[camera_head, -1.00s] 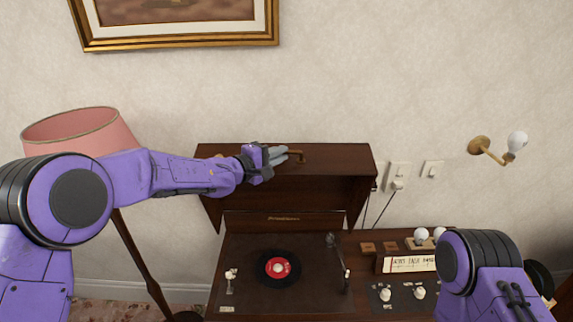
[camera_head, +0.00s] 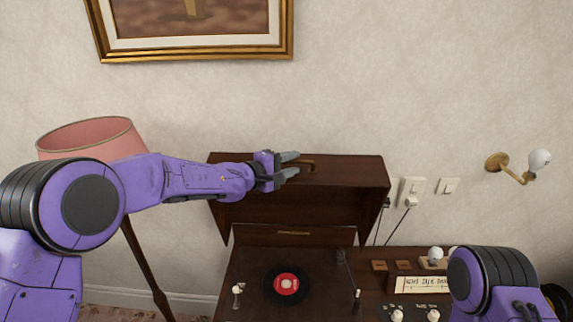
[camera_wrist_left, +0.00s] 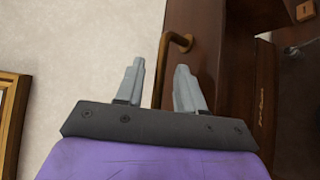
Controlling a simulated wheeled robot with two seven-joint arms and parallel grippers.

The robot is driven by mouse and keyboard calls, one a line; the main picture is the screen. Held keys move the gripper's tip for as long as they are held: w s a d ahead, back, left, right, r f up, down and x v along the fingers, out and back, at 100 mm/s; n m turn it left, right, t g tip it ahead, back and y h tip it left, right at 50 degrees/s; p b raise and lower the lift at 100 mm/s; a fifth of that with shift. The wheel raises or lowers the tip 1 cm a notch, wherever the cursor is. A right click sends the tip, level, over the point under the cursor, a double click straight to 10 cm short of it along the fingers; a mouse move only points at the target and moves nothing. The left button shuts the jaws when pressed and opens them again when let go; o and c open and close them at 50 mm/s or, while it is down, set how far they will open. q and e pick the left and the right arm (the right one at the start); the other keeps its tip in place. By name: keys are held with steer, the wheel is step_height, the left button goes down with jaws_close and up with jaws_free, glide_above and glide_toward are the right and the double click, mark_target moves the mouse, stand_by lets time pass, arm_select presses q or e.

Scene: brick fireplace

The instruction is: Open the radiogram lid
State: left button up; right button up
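The radiogram's dark wooden lid (camera_head: 345,172) stands raised against the wall, above the deck (camera_head: 248,262). A brass handle (camera_head: 308,163) is on the lid's upper face. My left gripper (camera_head: 293,164) is at the handle's left end, with its two grey fingers spread apart and nothing visibly gripped. The left wrist view shows the open fingers (camera_wrist_left: 162,80), the handle (camera_wrist_left: 180,42) just beyond and between their tips, and the lid (camera_wrist_left: 212,35) to the right. Whether a finger touches the handle I cannot tell. My right gripper is out of view; only part of my right arm shows.
A black record with a red label (camera_head: 287,282) lies on the deck, with the tonearm (camera_head: 348,270) to its right. A pink lamp (camera_head: 92,138) stands behind my left arm. A gilt-framed picture (camera_head: 196,57) and a wall lamp (camera_head: 518,170) are on the wall.

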arm_select(q)
steer(key=shift+s+a, duration=0.25)
steer(key=shift+a, duration=0.05)
steer(key=b+v, duration=0.3)
steer(key=v, duration=0.6)
steer(key=shift+s+a+r, duration=0.2)
steer(key=shift+s, duration=0.1)
